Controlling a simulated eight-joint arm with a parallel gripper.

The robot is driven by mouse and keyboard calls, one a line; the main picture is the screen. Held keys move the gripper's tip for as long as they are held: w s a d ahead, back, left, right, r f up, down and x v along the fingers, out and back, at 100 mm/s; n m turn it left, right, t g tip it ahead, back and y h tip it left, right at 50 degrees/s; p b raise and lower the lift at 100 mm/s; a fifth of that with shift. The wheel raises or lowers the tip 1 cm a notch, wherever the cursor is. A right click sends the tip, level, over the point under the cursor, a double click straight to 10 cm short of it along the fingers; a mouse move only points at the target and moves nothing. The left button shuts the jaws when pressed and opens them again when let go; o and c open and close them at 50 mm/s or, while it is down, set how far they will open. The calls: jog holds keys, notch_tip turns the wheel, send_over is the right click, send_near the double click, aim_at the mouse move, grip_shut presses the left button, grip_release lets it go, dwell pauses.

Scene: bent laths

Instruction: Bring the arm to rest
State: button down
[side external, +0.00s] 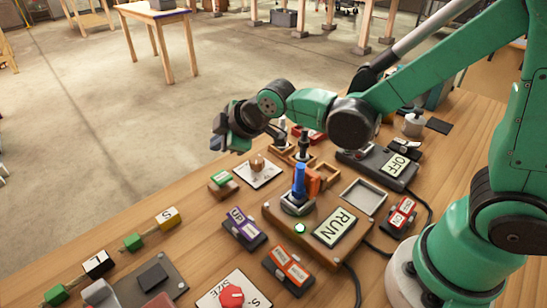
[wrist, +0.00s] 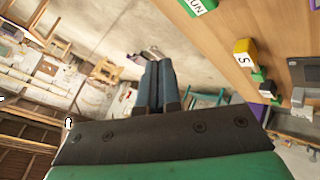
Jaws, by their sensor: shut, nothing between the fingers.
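My gripper (side external: 226,128) is raised above the far edge of the wooden table (side external: 190,178) in the side external view, near its middle. Its fingers lie against each other with nothing between them. In the wrist view my gripper (wrist: 158,70) shows as two dark blue fingers side by side, pointing out over the floor. It touches nothing that I can see.
Below and right of my gripper stand a panel with a blue lever (side external: 299,180) and a RUN plate (side external: 335,227). An OFF box (side external: 394,165) sits behind. The air beyond the table is clear.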

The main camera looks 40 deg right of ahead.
jog(key=shift+d, duration=0.1)
dwell(0.5)
jog(key=s+d+r+m, duration=0.1)
jog(key=s+d+m, duration=0.2)
jog(key=s, duration=0.1)
jog(key=s+d+r+m+g+h, duration=0.1)
jog(key=s+d+m, duration=0.1)
jog(key=s+m, duration=0.2)
jog(key=s+d+r+m, duration=0.1)
jog(key=s+d+m, duration=0.2)
jog(key=s, duration=0.1)
jog(key=shift+d+r+m+g+h, duration=0.3)
jog(key=shift+r+g+h, duration=0.1)
jog(key=shift+s+d+f+m, duration=0.1)
jog(key=shift+s+d+m, duration=0.05)
jog(key=shift+s+m, duration=0.3)
